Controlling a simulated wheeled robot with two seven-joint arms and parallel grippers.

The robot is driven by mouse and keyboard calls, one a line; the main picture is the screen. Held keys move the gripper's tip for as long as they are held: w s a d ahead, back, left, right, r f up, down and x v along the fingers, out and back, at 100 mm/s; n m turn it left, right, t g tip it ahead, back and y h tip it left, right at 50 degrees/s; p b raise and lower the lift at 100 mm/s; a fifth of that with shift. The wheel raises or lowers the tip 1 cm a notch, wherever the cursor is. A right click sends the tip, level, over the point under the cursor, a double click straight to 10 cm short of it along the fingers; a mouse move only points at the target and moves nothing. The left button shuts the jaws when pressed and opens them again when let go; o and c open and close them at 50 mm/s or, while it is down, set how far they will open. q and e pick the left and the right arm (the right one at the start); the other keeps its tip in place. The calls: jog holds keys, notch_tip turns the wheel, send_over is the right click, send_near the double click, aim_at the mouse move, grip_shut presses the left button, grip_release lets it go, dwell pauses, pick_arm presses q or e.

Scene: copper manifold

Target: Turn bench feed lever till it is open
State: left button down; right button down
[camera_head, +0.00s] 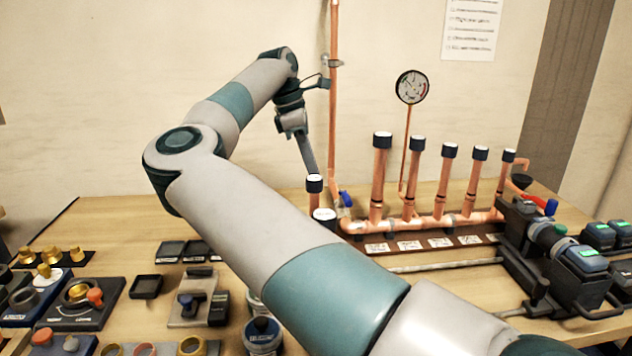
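A small blue lever (346,199) shows at the foot of the tall copper riser pipe (333,120), at the left end of the copper manifold (430,222). I take it for the bench feed lever, but whether it is open or closed is too small to tell. My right arm crosses the view from the lower right, and its gripper (309,160) points down just left of the riser, above and left of the blue lever. One narrow finger shows, seen edge-on, and its opening is unclear. A dark-capped copper stub (314,184) stands just below the fingertip. My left gripper is not in view.
Several capped copper uprights (381,170) and a pressure gauge (411,87) rise from the manifold. A clamp-like machine (550,255) stands at right. Tools and fittings (80,295) crowd the front left. Bare wood (110,225) shows at the left back.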

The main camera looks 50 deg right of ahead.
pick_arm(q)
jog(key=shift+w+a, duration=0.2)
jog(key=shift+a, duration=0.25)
pick_arm(e)
jog(key=shift+v, duration=2.1)
jog(key=shift+s, duration=0.1)
jog(key=shift+r, duration=0.1)
